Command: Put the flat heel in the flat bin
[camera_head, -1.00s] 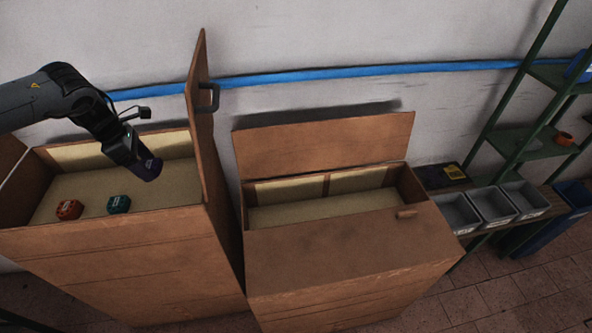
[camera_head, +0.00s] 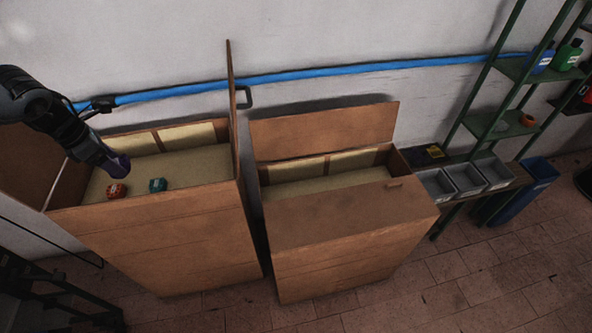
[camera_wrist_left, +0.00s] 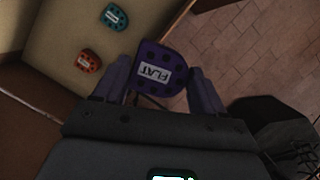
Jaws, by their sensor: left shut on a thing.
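The flat heel (camera_wrist_left: 163,66) is purple with dark holes and a label reading "FLAT". It sits between the two fingers of my left gripper (camera_wrist_left: 160,80) in the left wrist view, and the gripper is shut on it. In the head view my left gripper (camera_head: 117,166) is over the left part of the open left wooden box (camera_head: 165,222). Three grey bins (camera_head: 437,185) (camera_head: 466,178) (camera_head: 495,172) stand in a row at the right; their labels are too small to read. My right gripper is not in view.
A red heel (camera_head: 117,190) and a teal heel (camera_head: 157,185) lie in the left box. Its raised lid (camera_head: 233,120) stands between it and a second open wooden box (camera_head: 340,235). A green shelf (camera_head: 500,125) rises behind the bins.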

